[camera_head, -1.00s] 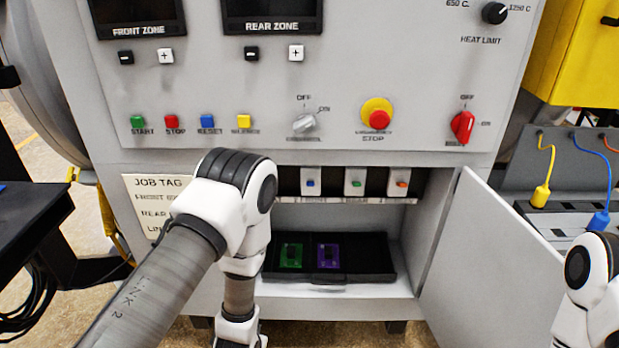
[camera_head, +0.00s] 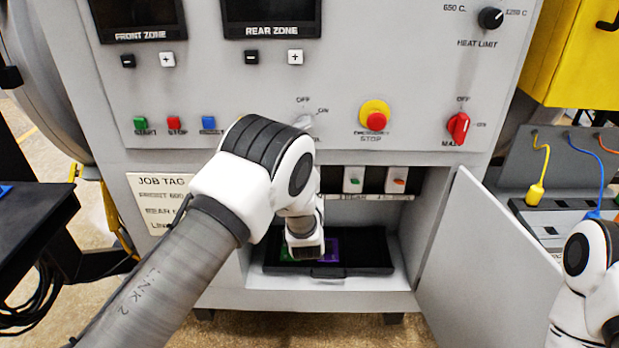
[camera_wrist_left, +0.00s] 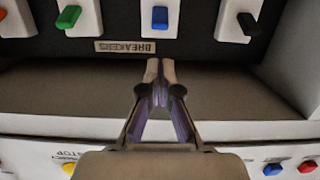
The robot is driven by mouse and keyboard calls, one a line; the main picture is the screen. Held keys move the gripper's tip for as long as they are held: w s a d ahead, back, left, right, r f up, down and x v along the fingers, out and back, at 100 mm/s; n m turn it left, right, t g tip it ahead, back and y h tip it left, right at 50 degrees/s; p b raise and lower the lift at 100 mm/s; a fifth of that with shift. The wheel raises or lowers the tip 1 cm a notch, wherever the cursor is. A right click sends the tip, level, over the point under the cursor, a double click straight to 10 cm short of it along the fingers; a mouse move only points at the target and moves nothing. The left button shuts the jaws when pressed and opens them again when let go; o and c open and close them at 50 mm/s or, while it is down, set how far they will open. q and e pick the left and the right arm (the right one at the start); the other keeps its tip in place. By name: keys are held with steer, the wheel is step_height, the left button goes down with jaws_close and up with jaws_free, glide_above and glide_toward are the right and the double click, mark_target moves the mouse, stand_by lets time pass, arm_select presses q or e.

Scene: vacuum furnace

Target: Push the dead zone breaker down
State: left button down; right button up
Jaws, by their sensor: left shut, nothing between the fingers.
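A row of white breakers sits in the open bay below the panel. In the head view the green-lever breaker (camera_head: 354,180) and orange-lever breaker (camera_head: 398,181) show; my left arm covers those to their left. The upside-down left wrist view shows green (camera_wrist_left: 68,17), blue (camera_wrist_left: 160,18) and black (camera_wrist_left: 248,24) levers, with an orange one (camera_wrist_left: 3,13) cut off. I cannot tell which breaker is the dead zone's. My left gripper (camera_wrist_left: 159,66) is shut and empty, its tips apart from the breakers, in line with the blue one. My right gripper is out of view.
A "BREAKERS" label (camera_wrist_left: 125,47) lies by the row. A black tray (camera_head: 365,254) with green and purple pieces sits on the bay floor. The open door (camera_head: 485,265) stands right of the bay. Panel buttons and knobs, including the emergency stop (camera_head: 375,117), are above.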

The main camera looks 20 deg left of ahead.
arm_select(q)
steer(key=x, duration=0.7)
steer(key=shift+w+a+p, duration=0.15)
steer(key=shift+w+p, duration=0.1)
steer(key=shift+p, duration=0.2)
steer(key=shift+f, duration=0.1)
